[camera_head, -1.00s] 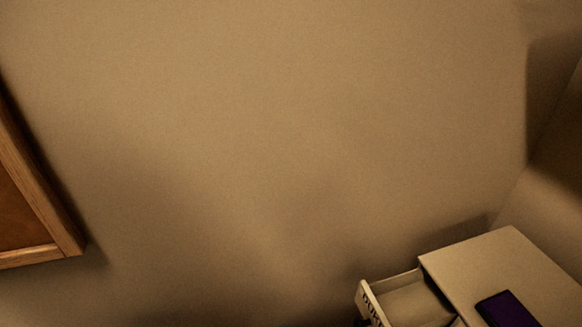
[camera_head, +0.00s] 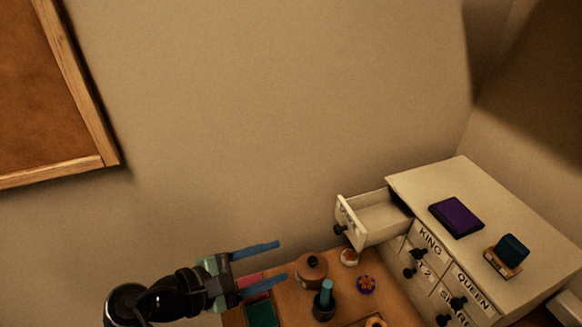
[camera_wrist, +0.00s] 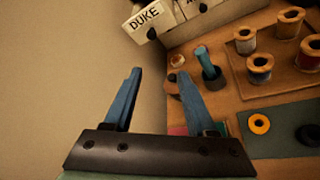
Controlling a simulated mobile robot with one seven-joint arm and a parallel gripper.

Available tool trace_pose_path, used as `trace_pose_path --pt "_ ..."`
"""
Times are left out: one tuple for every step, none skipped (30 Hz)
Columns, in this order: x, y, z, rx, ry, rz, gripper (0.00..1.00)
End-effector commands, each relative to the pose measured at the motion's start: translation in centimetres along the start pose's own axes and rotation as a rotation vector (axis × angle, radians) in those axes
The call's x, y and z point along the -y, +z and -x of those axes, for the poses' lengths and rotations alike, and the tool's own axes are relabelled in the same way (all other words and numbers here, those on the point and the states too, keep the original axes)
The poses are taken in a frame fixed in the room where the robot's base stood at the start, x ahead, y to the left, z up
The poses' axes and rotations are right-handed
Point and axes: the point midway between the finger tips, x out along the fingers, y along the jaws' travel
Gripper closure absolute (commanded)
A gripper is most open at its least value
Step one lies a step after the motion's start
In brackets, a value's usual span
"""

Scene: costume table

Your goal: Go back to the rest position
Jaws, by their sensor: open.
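My gripper (camera_head: 281,259) is in the lower middle of the head view, with its two blue fingers spread apart and nothing between them. It points right, over the left part of the table. In the wrist view my gripper (camera_wrist: 158,76) is also open and empty, with a wall and the table edge beyond it. The fingers look apart from the brown lidded pot (camera_head: 311,268) and the dark holder with a teal rod (camera_head: 325,302).
A white drawer cabinet (camera_head: 510,275) stands at the right with its top left drawer (camera_head: 378,218) pulled out. A purple box (camera_head: 456,216) and a dark blue stamp-like block (camera_head: 511,249) lie on top. Several spools (camera_wrist: 260,68) stand on a wooden board.

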Motion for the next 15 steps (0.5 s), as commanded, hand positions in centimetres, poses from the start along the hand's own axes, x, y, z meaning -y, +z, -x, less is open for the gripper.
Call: trace_pose_path --pt "-2.6 0.8 -0.3 -0.081 0.034 -0.157 0.43" --pt "-4.1 1.1 -0.4 -0.135 0.057 -0.256 0.43" --pt "-6.5 1.9 -0.4 -0.212 0.092 -0.398 0.43" --pt "-8.3 2.7 -0.2 -0.271 0.122 -0.509 0.43" --pt "-10.1 3.7 0.1 -0.332 0.151 -0.620 0.43" --pt "-12.6 5.3 0.6 -0.412 0.194 -0.769 0.43" --pt "-14.3 6.7 1.1 -0.474 0.228 -0.878 0.43" --pt "-15.9 8.2 1.8 -0.534 0.261 -0.982 0.43" --pt "-17.9 10.3 2.7 -0.612 0.307 -1.113 0.43" --pt "-19.3 12.0 3.5 -0.673 0.341 -1.206 0.43" --pt "-20.4 13.8 4.3 -0.730 0.375 -1.294 0.43" --pt "-21.8 16.2 5.6 -0.810 0.422 -1.403 0.43" --pt "-22.7 18.2 6.5 -0.868 0.458 -1.482 0.43" --pt "-23.4 20.1 7.5 -0.929 0.494 -1.555 0.43" --pt "-24.2 22.7 9.0 -1.011 0.544 -1.646 0.43"
